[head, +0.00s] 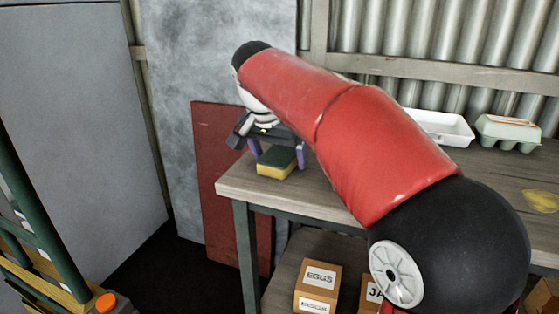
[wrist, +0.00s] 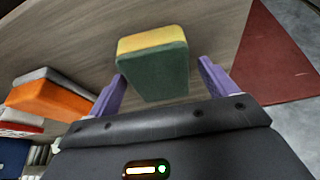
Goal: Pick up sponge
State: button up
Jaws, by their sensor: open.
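The sponge (head: 277,162), a block with a dark green face and a yellow layer, lies on the left end of the wooden bench. It also shows in the wrist view (wrist: 153,67), just beyond my fingertips and lined up between them. My gripper (head: 276,155) is above the bench end with its two purple fingers apart, one on each side of the sponge in the head view. In the wrist view my gripper (wrist: 162,80) is open and empty. I cannot tell whether the fingers touch the sponge.
The wooden bench (head: 234,188) has a shelf below with an eggs box (head: 317,287). A white tray (head: 441,129) and an egg carton (head: 508,132) stand at the back right. An orange block (wrist: 50,97) lies left in the wrist view. A red panel (head: 215,150) leans behind the bench end.

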jog(key=shift+f, duration=0.1)
dwell(0.3)
jog(key=c, duration=1.1)
jog(key=shift+c, duration=0.2)
